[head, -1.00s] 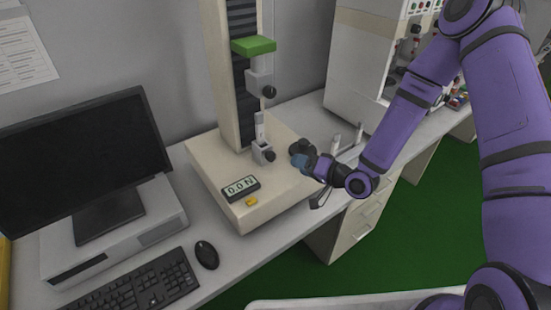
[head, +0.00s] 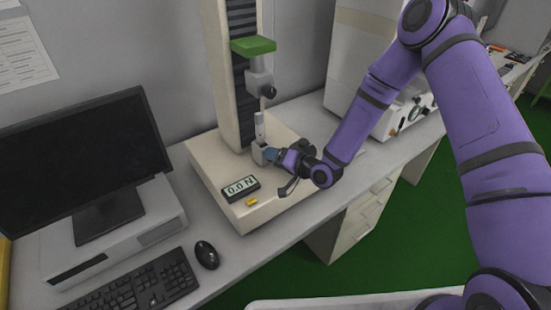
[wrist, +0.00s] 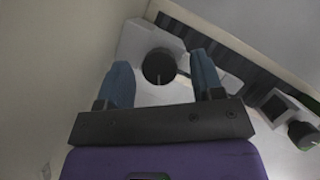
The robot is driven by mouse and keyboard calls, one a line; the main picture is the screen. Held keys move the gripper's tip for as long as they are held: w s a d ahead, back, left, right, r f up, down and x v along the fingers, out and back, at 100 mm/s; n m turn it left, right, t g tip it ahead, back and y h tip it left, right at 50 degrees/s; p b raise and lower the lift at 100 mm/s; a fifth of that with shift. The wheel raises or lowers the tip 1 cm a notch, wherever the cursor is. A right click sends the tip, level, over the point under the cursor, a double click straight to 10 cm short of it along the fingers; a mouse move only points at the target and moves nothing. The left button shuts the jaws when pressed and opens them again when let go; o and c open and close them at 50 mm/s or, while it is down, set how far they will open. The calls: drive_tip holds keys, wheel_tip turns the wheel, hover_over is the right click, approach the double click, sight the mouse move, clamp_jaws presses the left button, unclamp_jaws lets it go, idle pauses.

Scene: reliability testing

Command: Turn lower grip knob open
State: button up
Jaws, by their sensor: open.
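The lower grip (head: 260,149) stands on the base of the test machine, below the upper grip (head: 262,84). In the wrist view the dark round lower grip knob (wrist: 159,66) with a light mark line lies ahead of and between my two blue fingertips. In the head view my gripper hides that knob. My gripper (wrist: 163,80) is open, one finger on each side of the knob in the picture; I cannot tell whether either finger touches it. In the head view my gripper (head: 271,155) is right at the lower grip. The upper grip knob (head: 269,91) is dark and clear of me.
The machine base (head: 225,170) carries a force display (head: 240,188) reading 0.0 N and a yellow button (head: 252,202). A green crosshead part (head: 253,45) sits above. A monitor (head: 85,160), keyboard (head: 130,295) and mouse (head: 207,255) are at left.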

drive_tip(key=c, duration=0.9)
drive_tip(key=shift+n, duration=0.3)
drive_tip(key=n+h, duration=0.1)
drive_tip(key=n, duration=0.1)
drive_tip(key=n+h, duration=0.2)
drive_tip(key=shift+s+a+r+t, duration=0.1)
drive_tip(key=shift+s+a+t, duration=0.05)
drive_tip(key=shift+t, duration=0.15)
drive_tip(key=shift+a+n+t+h, duration=0.1)
drive_tip(key=shift+n+t+h, duration=0.4)
drive_tip(key=shift+n, duration=0.7)
drive_tip(key=shift+s+n+t+h, duration=0.1)
drive_tip(key=shift+n+t+h, duration=0.3)
drive_tip(key=shift+n+h, duration=0.55)
drive_tip(key=shift+n, duration=0.25)
drive_tip(key=o, duration=0.9)
